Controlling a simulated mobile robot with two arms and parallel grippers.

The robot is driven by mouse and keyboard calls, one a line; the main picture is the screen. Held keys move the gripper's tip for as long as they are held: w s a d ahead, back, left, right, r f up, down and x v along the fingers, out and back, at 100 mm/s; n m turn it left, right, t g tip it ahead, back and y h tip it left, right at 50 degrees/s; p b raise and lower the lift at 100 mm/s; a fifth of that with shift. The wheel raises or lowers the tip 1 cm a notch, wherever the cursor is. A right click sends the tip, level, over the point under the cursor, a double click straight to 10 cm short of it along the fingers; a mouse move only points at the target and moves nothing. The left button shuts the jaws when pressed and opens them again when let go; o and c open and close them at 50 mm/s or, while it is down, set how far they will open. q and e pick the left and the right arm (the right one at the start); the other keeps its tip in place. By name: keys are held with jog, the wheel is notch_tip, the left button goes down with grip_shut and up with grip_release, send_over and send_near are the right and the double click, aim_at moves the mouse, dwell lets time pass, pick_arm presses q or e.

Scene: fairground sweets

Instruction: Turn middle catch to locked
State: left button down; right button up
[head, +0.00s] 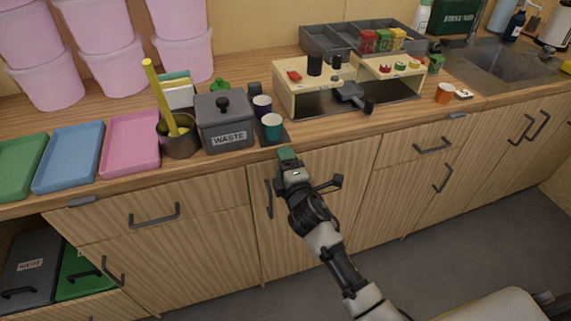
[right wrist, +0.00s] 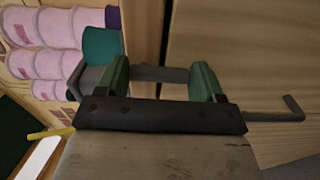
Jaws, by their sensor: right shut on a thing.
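My right gripper (head: 286,156) is at the front edge of the worktop, above a cupboard door. Its green fingertips are shut on a grey bar, the middle catch (right wrist: 160,75), which spans the gap between them in the right wrist view. In the head view the gripper hides the catch, and I cannot tell which way it is turned. A similar grey catch (head: 82,201) sits on the edge at left, and another (head: 457,115) at right. My left gripper is not in view.
A teal cup (head: 271,127) stands on a dark mat just behind the gripper, next to a grey WASTE bin (head: 224,120). A door handle (head: 269,199) is just below left. A wooden stand (head: 290,98) is farther back. The floor in front is clear.

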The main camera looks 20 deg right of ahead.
jog(key=shift+f, duration=0.1)
jog(key=o, duration=0.9)
jog(key=shift+o, duration=0.2)
jog(key=shift+s, duration=0.1)
jog(key=s, duration=1)
jog(key=shift+s+d+b, duration=0.2)
jog(key=shift+s+b, duration=0.15)
